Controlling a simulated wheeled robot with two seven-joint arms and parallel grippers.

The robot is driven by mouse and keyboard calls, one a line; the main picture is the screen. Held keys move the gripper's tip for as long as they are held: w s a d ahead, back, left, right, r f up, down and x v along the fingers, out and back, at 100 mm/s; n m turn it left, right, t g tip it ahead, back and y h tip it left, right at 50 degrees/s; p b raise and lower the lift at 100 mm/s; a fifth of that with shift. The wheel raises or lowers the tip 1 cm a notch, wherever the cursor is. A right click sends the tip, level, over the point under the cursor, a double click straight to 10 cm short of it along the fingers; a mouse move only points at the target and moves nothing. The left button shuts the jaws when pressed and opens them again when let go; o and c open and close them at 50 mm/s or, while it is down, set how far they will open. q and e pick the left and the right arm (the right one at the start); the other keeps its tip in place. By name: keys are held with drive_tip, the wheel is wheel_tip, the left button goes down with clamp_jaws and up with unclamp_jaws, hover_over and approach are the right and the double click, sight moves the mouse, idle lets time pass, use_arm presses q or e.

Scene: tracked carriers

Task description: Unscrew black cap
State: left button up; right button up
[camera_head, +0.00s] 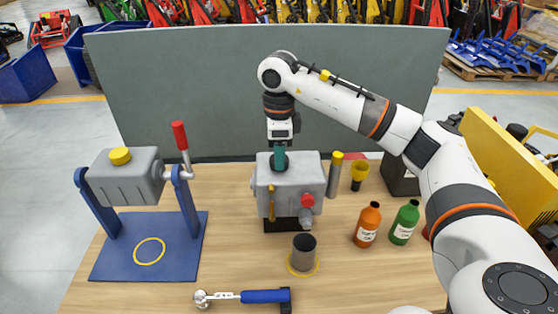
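My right arm reaches in from the right, and its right gripper (280,158) points straight down onto the top of a grey housing (309,184). Its teal fingers are at a dark round part on top of the housing, which appears to be the black cap (287,165). The fingers hide most of the cap. I cannot tell whether they are shut on it or only around it. My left gripper is out of view.
A grey cylinder unit with a yellow cap (120,156) sits on a blue stand (110,262) at left. A grey panel (190,90) rises behind.

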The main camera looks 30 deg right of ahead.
drive_tip(key=n, duration=0.3)
drive_tip(key=shift+b, duration=0.3)
drive_tip(key=shift+c, duration=0.2)
drive_tip(key=n, duration=0.4)
drive_tip(key=shift+n, duration=0.4)
drive_tip(key=shift+n+b, duration=0.3)
drive_tip(key=shift+n, duration=0.7)
drive_tip(key=n, duration=0.5)
drive_tip(key=shift+b, duration=0.35)
drive_tip(key=n, duration=0.4)
drive_tip(key=shift+n, duration=0.4)
drive_tip(key=n, duration=0.3)
drive_tip(key=shift+b, duration=0.35)
drive_tip(key=n, duration=0.6)
drive_tip(key=shift+n, duration=0.4)
